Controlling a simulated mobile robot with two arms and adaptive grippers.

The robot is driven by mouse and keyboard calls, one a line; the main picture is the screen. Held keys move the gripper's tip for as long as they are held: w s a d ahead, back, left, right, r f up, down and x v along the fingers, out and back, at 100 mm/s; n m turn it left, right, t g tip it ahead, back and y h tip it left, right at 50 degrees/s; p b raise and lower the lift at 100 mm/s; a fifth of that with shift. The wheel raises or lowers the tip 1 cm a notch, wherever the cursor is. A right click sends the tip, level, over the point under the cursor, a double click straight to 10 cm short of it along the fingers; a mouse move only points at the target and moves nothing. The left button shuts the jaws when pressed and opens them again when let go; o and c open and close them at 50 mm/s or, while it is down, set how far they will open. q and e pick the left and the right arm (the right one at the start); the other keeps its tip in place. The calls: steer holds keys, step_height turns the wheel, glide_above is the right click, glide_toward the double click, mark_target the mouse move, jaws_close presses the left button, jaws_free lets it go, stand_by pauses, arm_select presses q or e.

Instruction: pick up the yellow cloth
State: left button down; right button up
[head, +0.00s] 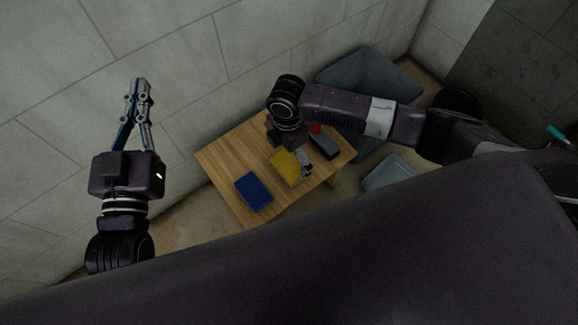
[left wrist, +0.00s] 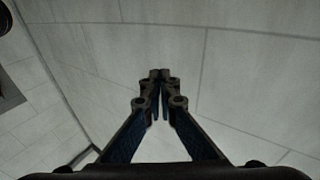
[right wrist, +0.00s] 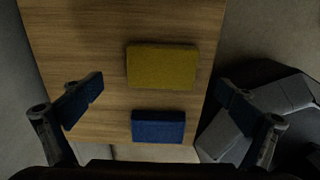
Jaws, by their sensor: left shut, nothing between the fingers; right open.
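The yellow cloth (head: 284,169) lies flat as a folded rectangle on the wooden table (head: 225,160). My right gripper (head: 303,163) is above the table by the cloth, and its hand hides part of the area. In the right wrist view the yellow cloth (right wrist: 161,66) lies between and beyond the spread fingers of the right gripper (right wrist: 159,98), which is open and empty. My left gripper (head: 140,82) is shut and empty in front of the wall, left of the table; its closed fingertips show in the left wrist view (left wrist: 160,75).
A blue cloth (head: 253,192) lies beside the yellow one, also in the right wrist view (right wrist: 158,126). A dark box (head: 324,147) and a red item (head: 316,128) are at the table's right side. Grey bins (head: 390,173) stand beyond the table. A tiled wall (head: 160,40) runs behind.

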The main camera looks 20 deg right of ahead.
mark_target(289, 165)
steer(key=f, duration=0.1)
steer(key=f+b, duration=0.1)
steer(key=f, duration=0.1)
steer(key=shift+s+d+f, duration=0.1)
steer(key=shift+d+f, duration=0.05)
steer(key=shift+d, duration=0.05)
steer(key=c, duration=1.3)
arm_select(q)
steer(key=s+r+t+h, duration=0.1)
steer(key=s+r+t, duration=0.2)
steer(key=r, duration=0.5)
steer(key=shift+d+r+t+h, duration=0.2)
steer(key=shift+r+t+h, duration=0.2)
steer(key=shift+t, duration=0.5)
arm_select(e)
steer(key=shift+o, duration=0.2)
arm_select(q)
steer(key=shift+w+f, duration=0.1)
